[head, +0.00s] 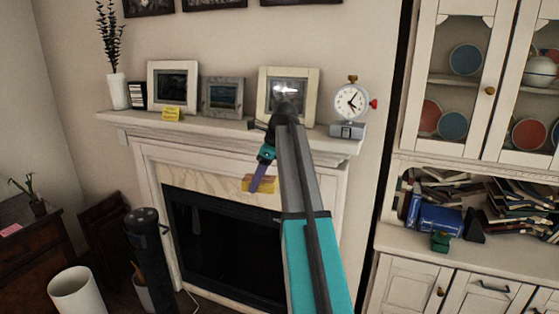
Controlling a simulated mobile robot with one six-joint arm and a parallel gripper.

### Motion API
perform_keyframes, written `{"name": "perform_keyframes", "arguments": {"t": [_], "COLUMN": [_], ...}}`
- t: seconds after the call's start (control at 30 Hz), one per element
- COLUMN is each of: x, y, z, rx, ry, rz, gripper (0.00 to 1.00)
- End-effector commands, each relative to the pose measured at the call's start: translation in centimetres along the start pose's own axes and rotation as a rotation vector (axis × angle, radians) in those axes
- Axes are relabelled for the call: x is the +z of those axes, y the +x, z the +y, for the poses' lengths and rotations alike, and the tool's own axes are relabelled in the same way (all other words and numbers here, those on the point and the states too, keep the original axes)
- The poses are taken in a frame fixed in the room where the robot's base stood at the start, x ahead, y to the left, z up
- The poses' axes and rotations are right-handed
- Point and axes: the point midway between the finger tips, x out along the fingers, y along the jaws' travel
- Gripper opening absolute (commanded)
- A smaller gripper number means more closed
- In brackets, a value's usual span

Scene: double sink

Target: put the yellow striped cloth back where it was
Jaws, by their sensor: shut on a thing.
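My gripper (256,188), with a teal body and a purple finger, hangs below the mantel edge in front of the fireplace surround. It is shut on a small yellow thing, which I take to be the yellow striped cloth (269,185). It shows on both sides of the purple finger, which hides its middle. Stripes are too small to make out clearly. The cloth appears held in the air. My arm hides part of the mantel and the right side of the fireplace.
The mantel (215,122) bears several picture frames, a white vase (117,91), a yellow note (172,113) and a clock (350,101). A black cylinder (150,255) and a white bin (78,291) stand at lower left. A cabinet with books (470,200) stands right. No sink is in view.

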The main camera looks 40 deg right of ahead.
Motion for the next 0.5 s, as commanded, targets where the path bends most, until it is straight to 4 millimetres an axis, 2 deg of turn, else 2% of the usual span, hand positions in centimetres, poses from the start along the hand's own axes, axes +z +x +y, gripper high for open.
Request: {"name": "perform_keyframes", "arguments": {"t": [0.03, 0.1, 0.27, 0.5], "x": [0.4, 1.1, 2.5, 4.0], "y": [2.4, 4.9, 10.4, 18.3], "z": [1.4, 3.0, 6.8, 13.3], "rx": [0.03, 0.07, 0.16, 0.299], "ry": [-0.066, -0.163, -0.387, -0.733], "rz": [0.001, 0.0, -0.001, -0.002], "gripper": [0.32, 0.32, 0.32, 0.32]}}
